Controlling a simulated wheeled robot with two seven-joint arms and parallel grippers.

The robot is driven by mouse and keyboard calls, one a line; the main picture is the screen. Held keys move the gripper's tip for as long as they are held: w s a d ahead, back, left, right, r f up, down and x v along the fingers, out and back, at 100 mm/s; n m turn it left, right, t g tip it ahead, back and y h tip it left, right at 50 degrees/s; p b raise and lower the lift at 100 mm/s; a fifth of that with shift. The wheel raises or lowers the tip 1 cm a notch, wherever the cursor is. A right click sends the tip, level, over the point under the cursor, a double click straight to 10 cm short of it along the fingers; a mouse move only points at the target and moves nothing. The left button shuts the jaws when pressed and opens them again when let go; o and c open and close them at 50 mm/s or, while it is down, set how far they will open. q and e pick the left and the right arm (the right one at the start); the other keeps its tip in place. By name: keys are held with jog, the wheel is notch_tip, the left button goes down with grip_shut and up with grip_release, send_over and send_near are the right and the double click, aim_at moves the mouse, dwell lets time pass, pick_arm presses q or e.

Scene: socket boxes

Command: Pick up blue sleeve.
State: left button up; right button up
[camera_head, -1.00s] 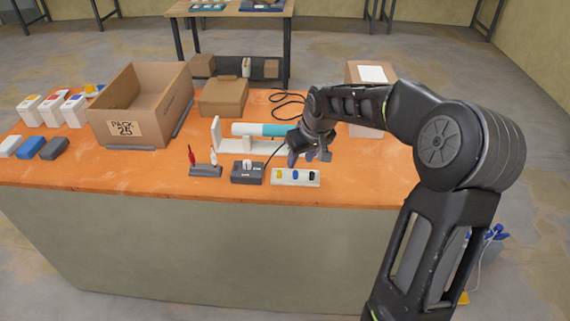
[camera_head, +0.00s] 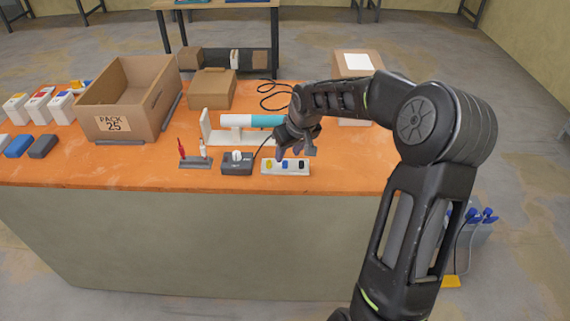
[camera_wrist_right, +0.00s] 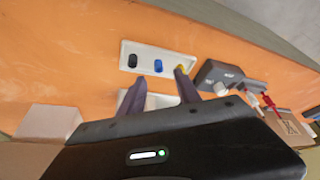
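The blue sleeve (camera_head: 285,164) is a small piece in the middle of a white tray (camera_head: 285,172), between a yellow sleeve (camera_head: 269,163) and a black sleeve (camera_head: 301,164). The right wrist view also shows the blue sleeve (camera_wrist_right: 158,67). My right gripper (camera_head: 294,155) is just above and behind the tray. In the right wrist view the right gripper (camera_wrist_right: 160,80) is open and empty, its two fingers apart. The blue sleeve appears beyond and between the fingertips, with no visible contact. My left gripper is not in view.
A dark grey switch box (camera_head: 237,167) stands left of the tray. A holder with red and white tools (camera_head: 196,163) is farther left. Behind is a white stand with a white-and-teal tube (camera_head: 252,121). A cardboard box (camera_head: 125,100) stands at the left. Orange tabletop in front is clear.

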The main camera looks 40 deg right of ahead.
aim_at(286, 163)
jog(key=p+x, duration=0.1)
jog(key=x, duration=0.4)
jog(key=shift+s+f, duration=0.1)
jog(key=shift+s, duration=0.05)
dwell(0.3)
grip_shut()
